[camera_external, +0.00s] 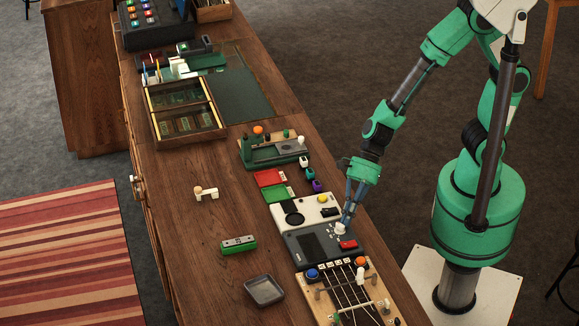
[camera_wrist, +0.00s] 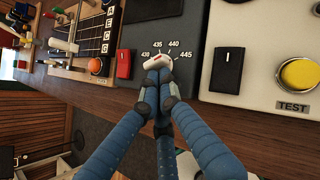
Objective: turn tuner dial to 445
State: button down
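The dark grey tuner (camera_external: 296,240) lies on the wooden counter, with a dark screen and a red rocker switch (camera_external: 348,244). Its white dial (camera_external: 340,229) also shows in the wrist view (camera_wrist: 157,59), with a red mark on top. The red mark's exact reading is unclear because the fingers cover part of the dial. My gripper (camera_external: 344,217) comes down from above. Its blue fingers (camera_wrist: 157,84) are closed together at the dial and appear to touch its near side.
A cream test box with a yellow button (camera_wrist: 299,74) and black switch (camera_wrist: 227,68) stands beside the tuner. A stringed wooden board (camera_external: 345,290) stands on the other side. A grey tray (camera_external: 264,290) and green block (camera_external: 238,244) lie nearby. The counter's left part is mostly clear.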

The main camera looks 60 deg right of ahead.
jog(key=shift+w+a+r, duration=0.3)
jog(key=shift+w+r, duration=0.15)
jog(key=shift+w, duration=0.35)
jog(key=shift+d, duration=0.15)
jog(key=shift+w+d+f, duration=0.1)
jog(key=shift+d, duration=0.05)
jog(key=d, duration=0.1)
jog(key=s+d, duration=0.1)
jog(key=d, duration=0.1)
jog(key=s+d, duration=0.1)
jog(key=shift+s+d, duration=0.1)
jog(key=shift+d, duration=0.05)
jog(key=s+p+v, duration=0.1)
jog(key=p+v, duration=0.2)
jog(key=v, duration=0.6)
jog(key=shift+s+p, duration=0.3)
jog(key=shift+s, duration=0.05)
